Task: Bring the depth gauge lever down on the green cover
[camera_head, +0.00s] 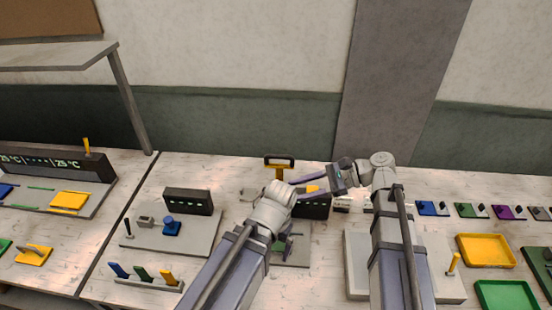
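A green-topped block (471,210) stands in the row of coloured blocks at the right; I cannot tell whether it is the green cover. No depth gauge lever can be made out for certain. A dark box (314,208) and a grey plate (292,257) in the middle are partly hidden by my arms. My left gripper (286,242) points down over that plate; its fingertips are mostly hidden behind its wrist. My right gripper (306,187) points left above the dark box, its purple fingers apart, with a yellow patch seen between them.
At left, a grey board (190,240) carries a display box (188,201) and a blue knob (172,229). A rack (146,285) holds blue, green and yellow handles. A yellow tray (486,251) and a green tray (507,296) lie at right. A yellow-black handle (279,162) stands behind.

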